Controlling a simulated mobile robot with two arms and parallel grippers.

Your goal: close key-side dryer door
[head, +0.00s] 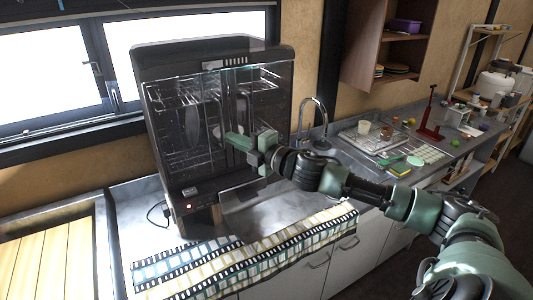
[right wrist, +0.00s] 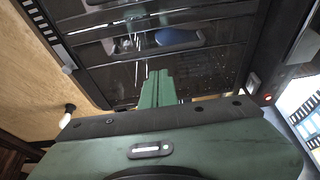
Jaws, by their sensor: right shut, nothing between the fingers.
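The dish dryer (head: 210,50) is a dark cabinet standing on the counter against the window wall. Its see-through front shows wire racks (head: 185,92) and plates (head: 192,125) inside. A dark glass door panel (head: 272,92) shows on the right part of the front; I cannot tell how far it stands open. My right gripper (head: 238,141) is shut and empty in front of the dryer, its fingertips overlapping the glass. In the right wrist view the closed green fingers (right wrist: 157,88) point at the dryer front (right wrist: 205,62); contact is unclear. My left gripper is out of view.
A patterned striped cloth (head: 250,255) lies along the counter's front edge. A faucet (head: 318,115) stands right of the dryer, beyond my right arm. A wall shelf (head: 385,45) hangs above.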

